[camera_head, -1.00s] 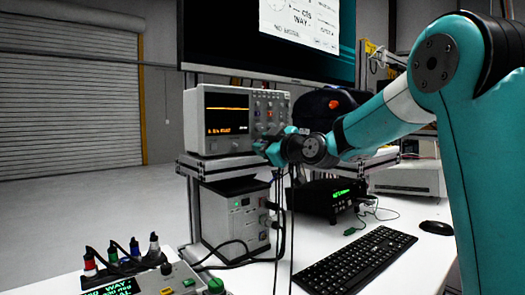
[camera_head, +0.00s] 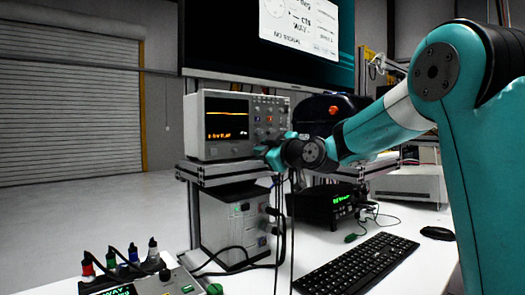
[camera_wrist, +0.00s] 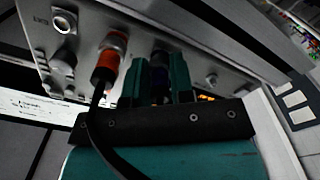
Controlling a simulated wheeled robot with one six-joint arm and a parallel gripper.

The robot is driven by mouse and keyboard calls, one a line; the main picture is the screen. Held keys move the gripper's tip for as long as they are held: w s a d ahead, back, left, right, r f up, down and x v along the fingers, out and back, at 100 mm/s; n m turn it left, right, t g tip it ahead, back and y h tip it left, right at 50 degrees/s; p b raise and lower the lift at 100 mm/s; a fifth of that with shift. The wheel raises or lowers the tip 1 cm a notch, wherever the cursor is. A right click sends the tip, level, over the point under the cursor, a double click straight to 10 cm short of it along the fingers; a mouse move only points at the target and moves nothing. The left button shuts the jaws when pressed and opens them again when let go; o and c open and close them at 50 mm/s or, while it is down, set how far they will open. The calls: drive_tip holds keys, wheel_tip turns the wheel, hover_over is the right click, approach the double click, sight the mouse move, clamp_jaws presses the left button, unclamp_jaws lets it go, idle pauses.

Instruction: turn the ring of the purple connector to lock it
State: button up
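The purple connector (camera_wrist: 160,82) is dark in the wrist view, on the front panel of the oscilloscope (camera_head: 219,128). My gripper (camera_wrist: 160,70) has its two teal fingers on either side of it. The gap between the fingers is narrow and mostly filled by the dark connector; I cannot tell whether both fingers touch its ring. In the head view my gripper (camera_head: 262,153) is at the lower front of the oscilloscope, and the connector is hidden there.
An orange connector (camera_wrist: 117,42) with a black cable sits close left of the fingers. A bare socket (camera_wrist: 64,22) is further left. Below are a power unit (camera_head: 232,222), a black instrument (camera_head: 325,202) and a keyboard (camera_head: 360,262). A large screen (camera_head: 225,40) hangs above.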

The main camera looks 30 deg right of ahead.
idle(0.3)
drive_tip(key=m+p, duration=0.1)
drive_tip(key=m, duration=0.5)
drive_tip(key=shift+p, duration=0.4)
drive_tip(key=shift+m+p, duration=0.8)
drive_tip(key=shift+m, duration=1.1)
drive_tip(key=shift+m+p, duration=0.6)
drive_tip(key=shift+m, duration=0.7)
drive_tip(key=o, duration=0.5)
drive_tip(key=shift+s, duration=0.1)
